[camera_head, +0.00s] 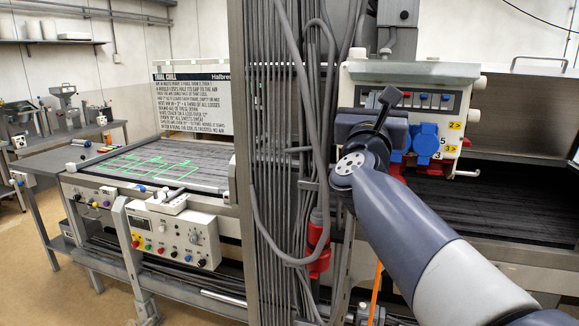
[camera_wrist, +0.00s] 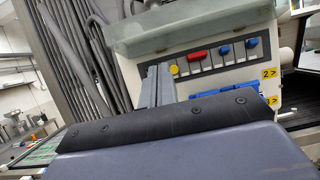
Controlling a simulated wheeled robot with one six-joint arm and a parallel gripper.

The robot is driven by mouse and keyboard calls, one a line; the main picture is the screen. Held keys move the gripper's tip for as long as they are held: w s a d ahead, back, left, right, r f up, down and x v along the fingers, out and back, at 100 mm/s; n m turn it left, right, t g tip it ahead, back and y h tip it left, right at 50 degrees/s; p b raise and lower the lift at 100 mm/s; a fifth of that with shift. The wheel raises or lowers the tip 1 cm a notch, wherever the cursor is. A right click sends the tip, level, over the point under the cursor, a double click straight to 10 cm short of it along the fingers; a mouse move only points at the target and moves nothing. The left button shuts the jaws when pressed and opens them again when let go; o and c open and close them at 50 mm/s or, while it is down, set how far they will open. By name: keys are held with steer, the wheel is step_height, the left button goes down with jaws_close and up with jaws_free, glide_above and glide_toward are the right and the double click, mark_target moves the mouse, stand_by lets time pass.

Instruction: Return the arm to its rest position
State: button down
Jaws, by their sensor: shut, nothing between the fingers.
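My gripper (camera_head: 388,98) shows in the head view as dark fingers at the end of my grey arm, raised in front of a pale switch box (camera_head: 352,78). In the wrist view my gripper (camera_wrist: 157,84) is shut and empty, its grey fingers pointing up at the box's lever panel. The panel there has a yellow lever knob (camera_wrist: 174,70), a red one (camera_wrist: 197,56) and blue ones (camera_wrist: 252,42). I cannot tell whether the fingertips touch the box. My arm hides part of the box in the head view.
Blue sockets (camera_head: 425,140) sit low on the box. A grey column with cables (camera_head: 283,130) stands just left of my arm. A control box with coloured buttons (camera_head: 172,235) is at lower left, below a conveyor bed (camera_head: 205,178). A dark bed (camera_head: 500,212) lies at right.

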steer(key=shift+w+f+t+b, duration=0.2)
steer(key=shift+f+t+b, duration=0.35)
steer(key=shift+b, duration=0.4)
steer(key=shift+d+r, duration=0.1)
steer(key=shift+r, duration=0.1)
